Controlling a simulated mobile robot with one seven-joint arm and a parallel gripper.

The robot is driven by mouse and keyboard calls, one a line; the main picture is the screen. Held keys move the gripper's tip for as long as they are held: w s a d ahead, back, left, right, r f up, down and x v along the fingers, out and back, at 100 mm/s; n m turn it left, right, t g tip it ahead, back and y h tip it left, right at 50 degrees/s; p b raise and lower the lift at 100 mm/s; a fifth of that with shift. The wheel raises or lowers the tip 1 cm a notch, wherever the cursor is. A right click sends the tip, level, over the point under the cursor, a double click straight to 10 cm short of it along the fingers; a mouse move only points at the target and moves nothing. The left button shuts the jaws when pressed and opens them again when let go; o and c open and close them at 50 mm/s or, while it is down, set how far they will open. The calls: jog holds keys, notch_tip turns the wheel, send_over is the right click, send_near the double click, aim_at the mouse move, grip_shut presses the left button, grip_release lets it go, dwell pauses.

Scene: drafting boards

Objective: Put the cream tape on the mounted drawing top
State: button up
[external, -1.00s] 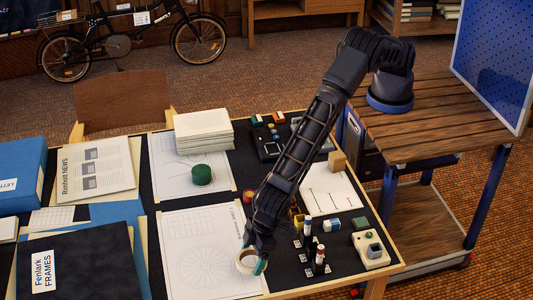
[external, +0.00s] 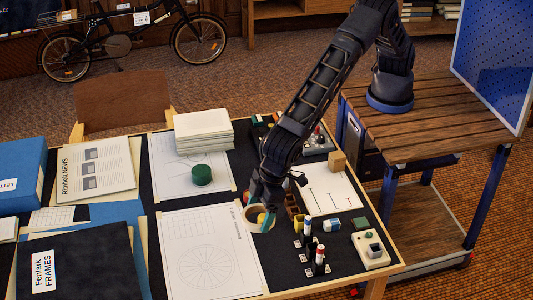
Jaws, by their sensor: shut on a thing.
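The cream tape (external: 250,226) is a ring-shaped roll, held in my gripper (external: 264,214) with one teal fingertip showing at its side. It is at the right edge of the lower drawing sheet (external: 195,240); I cannot tell its exact height above the table. That sheet lies flat with a printed grid and a circle. An upper drawing sheet (external: 165,180), with cream strips along its edges, lies behind it. I cannot tell for certain which sheet is the mounted drawing.
A green round thing (external: 202,174) and a white paper stack (external: 204,131) sit on the upper sheet. Several upright markers (external: 307,228), a cream device (external: 371,250) and a wooden block (external: 337,160) are to the right. The lower sheet's middle is clear.

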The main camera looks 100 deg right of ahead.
jog(key=s+d+r, duration=0.1)
jog(key=s+d, duration=0.4)
jog(key=s, duration=0.2)
jog(key=s+d+r, duration=0.1)
jog(key=s+d, duration=0.3)
jog(key=s, duration=0.4)
jog(key=m, duration=0.2)
send_over(326, 193)
jog(key=s, duration=0.1)
jog(key=f, duration=0.2)
notch_tip(326, 193, down, 20)
jog(key=shift+a+r, duration=0.1)
jog(key=shift+r, duration=0.15)
jog(key=shift+f, duration=0.15)
jog(key=o, duration=0.9)
jog(key=v, duration=1.2)
jog(key=shift+s+a, duration=0.1)
jog(key=shift+a, duration=0.1)
jog(key=shift+d+r, duration=0.1)
jog(key=shift+r, duration=0.1)
